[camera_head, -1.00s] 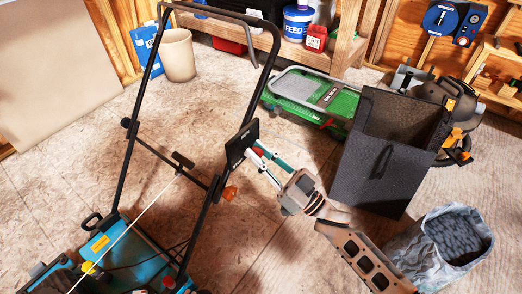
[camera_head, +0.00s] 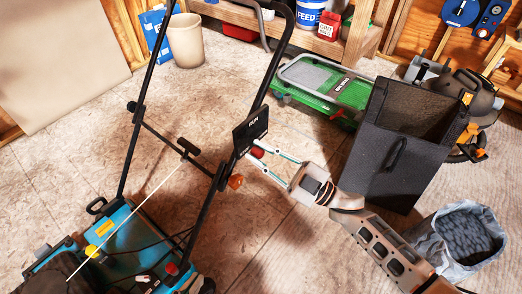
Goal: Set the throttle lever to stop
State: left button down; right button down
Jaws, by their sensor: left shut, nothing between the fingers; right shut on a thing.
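The black throttle panel (camera_head: 251,130) is fixed to the right-hand bar of the mower's handle, with faint white lettering on its face. The throttle lever's red knob (camera_head: 257,152) shows at the panel's lower right side. My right gripper (camera_head: 261,159) comes in from the lower right, and its two pale, teal-edged fingers are closed about the red knob. The fingertips partly hide the lever, so its exact setting cannot be read. My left gripper is not in view.
The mower handle (camera_head: 136,140) rises from the blue mower deck (camera_head: 120,225). An orange knob (camera_head: 236,181) sits below the panel. A dark grass box (camera_head: 385,170) and a lined bin (camera_head: 455,240) stand at right. Bare floor lies between.

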dwell(0.4)
jog(key=c, duration=1.9)
grip_release()
jog(key=shift+d+f, duration=0.1)
jog(key=v, duration=1.2)
